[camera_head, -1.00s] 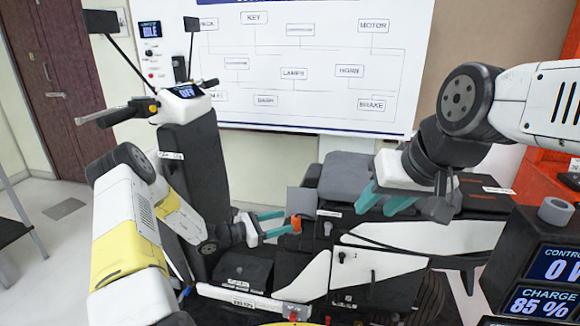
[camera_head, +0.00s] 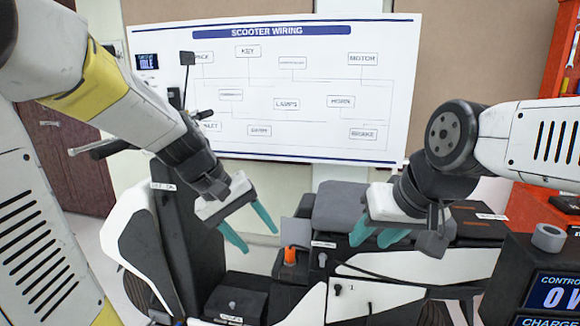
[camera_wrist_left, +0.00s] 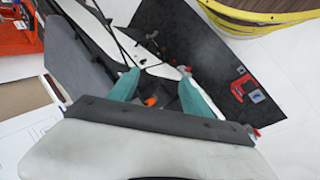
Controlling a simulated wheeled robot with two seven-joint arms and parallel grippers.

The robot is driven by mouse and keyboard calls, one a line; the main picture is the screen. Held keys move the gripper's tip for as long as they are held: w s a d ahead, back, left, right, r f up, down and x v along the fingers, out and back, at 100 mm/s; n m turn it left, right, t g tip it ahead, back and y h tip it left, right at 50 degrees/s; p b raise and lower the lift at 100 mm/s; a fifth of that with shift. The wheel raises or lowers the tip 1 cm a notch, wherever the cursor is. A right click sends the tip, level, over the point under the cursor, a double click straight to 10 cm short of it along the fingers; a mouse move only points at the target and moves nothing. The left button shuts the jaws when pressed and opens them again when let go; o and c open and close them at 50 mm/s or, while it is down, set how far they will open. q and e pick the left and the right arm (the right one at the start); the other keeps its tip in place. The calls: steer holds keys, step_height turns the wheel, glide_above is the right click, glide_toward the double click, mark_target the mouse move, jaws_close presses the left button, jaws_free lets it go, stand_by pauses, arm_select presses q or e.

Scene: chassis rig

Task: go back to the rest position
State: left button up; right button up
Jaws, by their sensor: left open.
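My left gripper (camera_head: 249,229) is open and empty, its teal fingers apart, raised above the scooter chassis in the head view. The same fingers show apart in the left wrist view (camera_wrist_left: 158,90), with an orange part visible between and beyond them. My right gripper (camera_head: 378,236) hangs over the grey seat area of the chassis; its teal fingers are partly seen and look apart, with nothing visible between them. The orange connector (camera_head: 290,254) stands on the chassis to the right of my left gripper, not touching it.
The scooter chassis (camera_head: 385,297) fills the front, with its black front column (camera_head: 190,215) close to my left arm. A control box (camera_head: 552,280) with a grey ring (camera_head: 548,237) on top stands at right. A wiring board (camera_head: 270,100) is behind.

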arm_select(q)
steer(key=s+a+r+m+t+y, duration=0.3)
steer(key=s+a+r+m+t, duration=0.1)
steer(key=s+a, duration=0.3)
steer(key=shift+s+r+y, duration=0.3)
steer(key=shift+s+r, duration=0.45)
steer(key=shift+s, duration=0.25)
steer(key=shift+d, duration=0.1)
steer(key=shift+c, duration=0.3)
